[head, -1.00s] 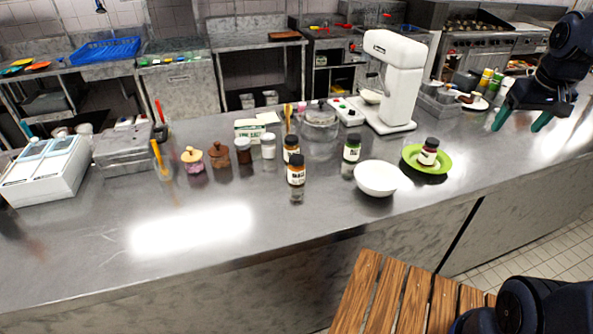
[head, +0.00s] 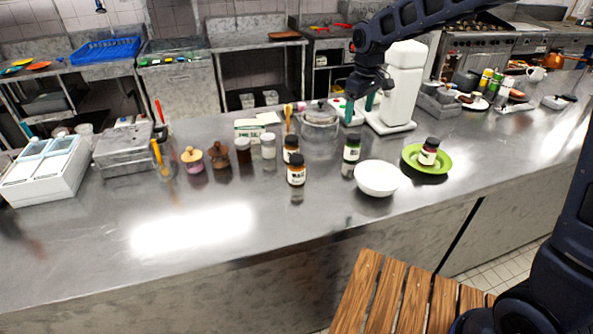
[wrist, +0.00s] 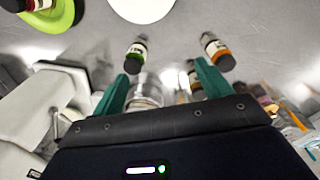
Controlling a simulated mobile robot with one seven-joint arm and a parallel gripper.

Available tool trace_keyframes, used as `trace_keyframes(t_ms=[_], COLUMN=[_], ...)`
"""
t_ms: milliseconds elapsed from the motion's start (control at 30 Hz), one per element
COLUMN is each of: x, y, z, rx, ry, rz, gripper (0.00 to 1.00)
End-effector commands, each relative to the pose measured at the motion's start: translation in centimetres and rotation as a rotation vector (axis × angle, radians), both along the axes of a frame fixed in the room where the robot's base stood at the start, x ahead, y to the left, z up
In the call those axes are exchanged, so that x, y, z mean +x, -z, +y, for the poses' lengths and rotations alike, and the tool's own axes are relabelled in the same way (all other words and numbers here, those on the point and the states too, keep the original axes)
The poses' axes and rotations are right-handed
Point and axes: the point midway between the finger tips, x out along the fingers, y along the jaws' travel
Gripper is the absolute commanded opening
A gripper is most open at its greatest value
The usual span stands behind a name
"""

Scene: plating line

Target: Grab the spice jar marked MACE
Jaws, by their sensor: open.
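Several dark-capped spice jars with white labels stand upright on the steel counter; I cannot read which is marked MACE. An orange-brown jar (head: 296,170) is in front, with a similar jar (head: 290,148) behind it. A green-filled jar (head: 351,147) stands to their right. A reddish jar (head: 428,151) stands on a lime-green plate (head: 411,165). My gripper (head: 359,107) is open and empty, above the counter by the white mixer. In the wrist view the green-filled jar (wrist: 137,54) and an orange jar (wrist: 217,50) lie beyond my fingertips; another is partly hidden by a finger.
A white bowl (head: 376,179) stands between the green-filled jar and the plate. A glass pot (head: 319,120) and the white mixer (head: 402,82) stand behind. The counter's front left is clear.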

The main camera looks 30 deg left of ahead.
Motion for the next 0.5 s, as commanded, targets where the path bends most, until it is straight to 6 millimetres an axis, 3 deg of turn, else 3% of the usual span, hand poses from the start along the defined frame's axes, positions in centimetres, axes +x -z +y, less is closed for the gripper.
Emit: trace_keyframes(t_ms=[33,100,300,500], x=[-0.9,-2.1,-6.2,-9.0], y=[1.2,2.5,6.5,8.7], z=[2.4,5.3,12.6,16.3], rx=[-0.010,-0.021,-0.049,-0.063], ry=[-0.045,-0.101,-0.247,-0.327], rz=[0.010,0.020,0.047,0.061], gripper=[0.77,0.77,0.77,0.77])
